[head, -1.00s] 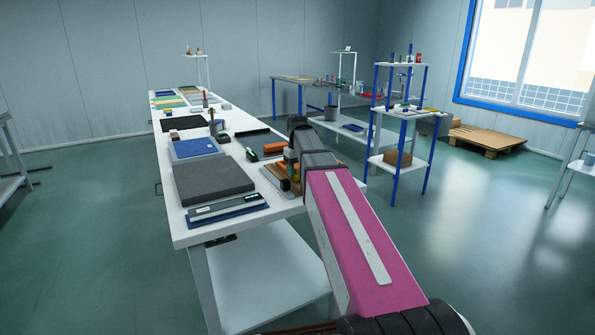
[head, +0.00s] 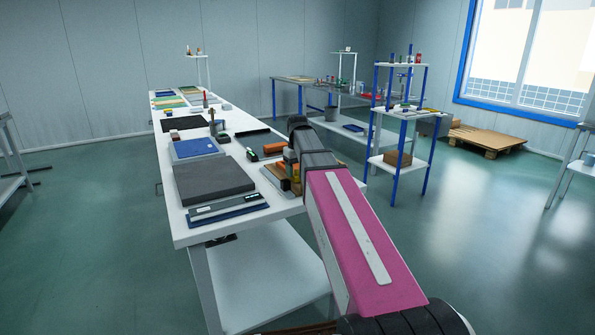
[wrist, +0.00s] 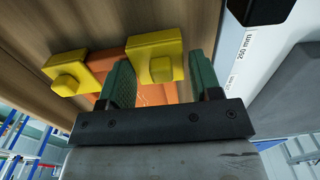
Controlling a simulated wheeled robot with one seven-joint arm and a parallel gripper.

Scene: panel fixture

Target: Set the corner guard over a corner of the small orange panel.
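In the wrist view, my gripper (wrist: 160,85) has its two green fingers apart, one on each side of a yellow block with a square knob (wrist: 158,62). The block's edges lie very close to both fingertips; whether they touch it is unclear. A similar yellow block (wrist: 73,73) sits to the left. An orange piece, seemingly the small orange panel (wrist: 150,94), shows behind and between the fingers. Which piece is the corner guard is not clear. In the head view, my arm hides most of the gripper; a wooden board (head: 275,174) with small coloured parts lies beside it.
A dark grey slab (head: 213,180) and a blue tray with grey bars (head: 228,209) lie left of the board on the white table (head: 180,222). An orange block (head: 274,148) lies behind the board. In the wrist view, a white ruler (wrist: 240,55) lies to the right.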

